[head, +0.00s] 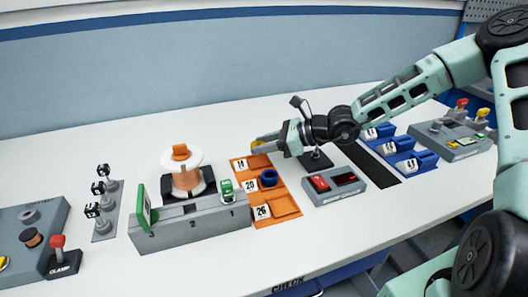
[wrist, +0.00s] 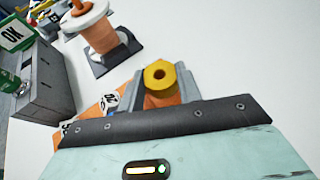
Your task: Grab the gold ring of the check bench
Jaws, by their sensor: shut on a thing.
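The gold ring (wrist: 165,86) is a thick yellow ring with a dark hole, seen between my two grey fingers in the wrist view. My gripper (wrist: 161,79) is shut on it, one finger at each side. In the head view my gripper (head: 263,145) is at the far end of the orange tray (head: 259,220), by the slot marked 14. Only a bit of yellow shows there, and the fingers hide most of the ring. I cannot tell if the ring still touches the tray.
A blue ring (head: 269,178) sits in slot 20, and slot 26 looks empty. Left stand a copper spool (head: 187,180) and a grey check bench (head: 190,228) with a green OK sign.

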